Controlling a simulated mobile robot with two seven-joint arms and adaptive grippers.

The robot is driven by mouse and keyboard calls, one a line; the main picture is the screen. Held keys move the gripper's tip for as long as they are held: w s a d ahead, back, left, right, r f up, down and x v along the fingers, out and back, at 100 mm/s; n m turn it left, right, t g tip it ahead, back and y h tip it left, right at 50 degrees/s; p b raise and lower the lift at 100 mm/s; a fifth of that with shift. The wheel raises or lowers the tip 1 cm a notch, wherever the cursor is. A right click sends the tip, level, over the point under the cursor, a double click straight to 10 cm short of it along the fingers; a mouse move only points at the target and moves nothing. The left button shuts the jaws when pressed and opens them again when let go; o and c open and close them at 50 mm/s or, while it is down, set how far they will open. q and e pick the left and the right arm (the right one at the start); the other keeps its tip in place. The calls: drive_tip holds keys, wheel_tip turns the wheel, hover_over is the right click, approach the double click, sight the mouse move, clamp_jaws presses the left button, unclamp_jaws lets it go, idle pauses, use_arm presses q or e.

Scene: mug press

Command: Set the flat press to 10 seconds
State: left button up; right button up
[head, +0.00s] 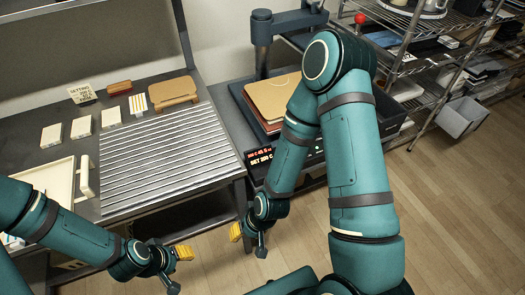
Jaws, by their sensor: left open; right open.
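The flat press (262,28) stands at the back centre, with brown and tan boards (272,97) stacked on its bed. Its small display (262,158) at the front left corner is lit with red and white characters. The lower line seems to read SET 200 C, and the upper line is too small to read surely. My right arm hides much of the press front. My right gripper (248,243) is open and empty, below and in front of the display. My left gripper (178,269) is open and empty, in front of the bench at lower left.
A setting card (82,93) stands on the bench, its text partly legible. Several small white boxes (82,126), a slatted rack (165,150), a cream tray (55,182) and a tan block (173,93) lie there too. Wire shelves (440,60) stand at right.

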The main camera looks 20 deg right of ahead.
drive_tip(key=shift+o, duration=0.2)
clamp_jaws()
idle(1.1)
